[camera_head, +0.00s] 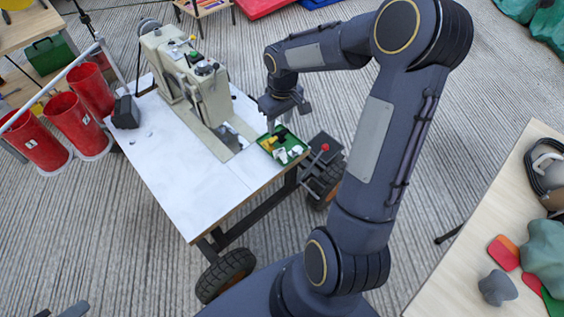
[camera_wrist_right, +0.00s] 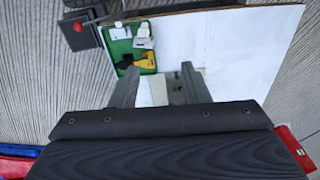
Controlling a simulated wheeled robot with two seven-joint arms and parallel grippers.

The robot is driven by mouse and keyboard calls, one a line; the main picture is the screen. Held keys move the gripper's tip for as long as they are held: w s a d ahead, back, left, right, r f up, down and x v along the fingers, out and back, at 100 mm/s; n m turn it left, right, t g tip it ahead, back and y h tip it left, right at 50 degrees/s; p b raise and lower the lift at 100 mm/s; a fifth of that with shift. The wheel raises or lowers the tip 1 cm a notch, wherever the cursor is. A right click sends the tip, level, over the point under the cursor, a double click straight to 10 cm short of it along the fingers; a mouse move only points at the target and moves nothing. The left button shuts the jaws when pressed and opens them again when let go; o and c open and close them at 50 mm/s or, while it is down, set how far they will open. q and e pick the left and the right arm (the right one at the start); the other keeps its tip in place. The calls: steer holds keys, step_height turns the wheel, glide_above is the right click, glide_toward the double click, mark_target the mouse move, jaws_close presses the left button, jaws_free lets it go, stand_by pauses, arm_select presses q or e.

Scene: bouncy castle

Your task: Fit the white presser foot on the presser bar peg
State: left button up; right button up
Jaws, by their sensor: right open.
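A cream sewing machine (camera_head: 182,62) stands on the white table (camera_head: 190,190). Its presser bar peg cannot be made out. A small green tray (camera_head: 277,151) at the table's right corner holds white, yellow and black pieces. In the right wrist view the tray (camera_wrist_right: 119,46) carries two white pieces (camera_wrist_right: 143,36), a yellow piece (camera_wrist_right: 147,61) and a black one. I cannot tell which white piece is the presser foot. My right gripper (camera_head: 285,107) is open and empty above the table, just behind the tray; its fingers (camera_wrist_right: 157,78) are apart. Dark tips, apparently my left gripper (camera_head: 74,309), barely show bottom left.
Red buckets (camera_head: 75,121) with a pale rail stand left of the table. A black box (camera_head: 126,112) sits on the table's left edge. A dark fixture with a red knob (camera_head: 325,147) is beside the tray. Another table (camera_head: 470,235) with objects is at right. The table's front is clear.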

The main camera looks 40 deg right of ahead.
steer(key=s+a+r+m+t+y, duration=0.1)
steer(key=s+a+r+t, duration=0.1)
steer(key=s+a+r, duration=0.65)
steer(key=s+a+r+t+y, duration=0.1)
steer(key=s+a, duration=0.2)
steer(key=s, duration=0.3)
steer(key=s+a+r+m+t+y, duration=0.1)
steer(key=s+a, duration=0.2)
steer(key=s, duration=0.2)
steer(key=shift+s+a+t+y, duration=0.2)
steer(key=shift+s+t+y, duration=0.1)
steer(key=shift+s+t, duration=0.1)
steer(key=shift+r, duration=0.1)
